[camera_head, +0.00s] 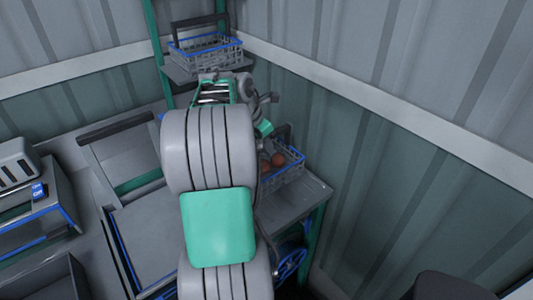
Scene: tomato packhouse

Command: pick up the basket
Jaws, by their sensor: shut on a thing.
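A grey wire basket with a blue rim (291,171) and a dark handle is at the right, partly behind my arm. It holds red tomatoes (278,159). My gripper (268,128) is at the basket's handle, above its near-left part, and is shut on it. The fingertips and the exact grip are largely hidden by my wrist and arm. The basket is over or on a grey shelf (312,192); whether its base touches is unclear.
A second blue-rimmed basket (205,50) stands on a higher shelf at the back. Green posts hold the shelves. Corrugated walls (400,170) close in behind and to the right. Grey benches and a machine with a blue switch (39,191) stand at left.

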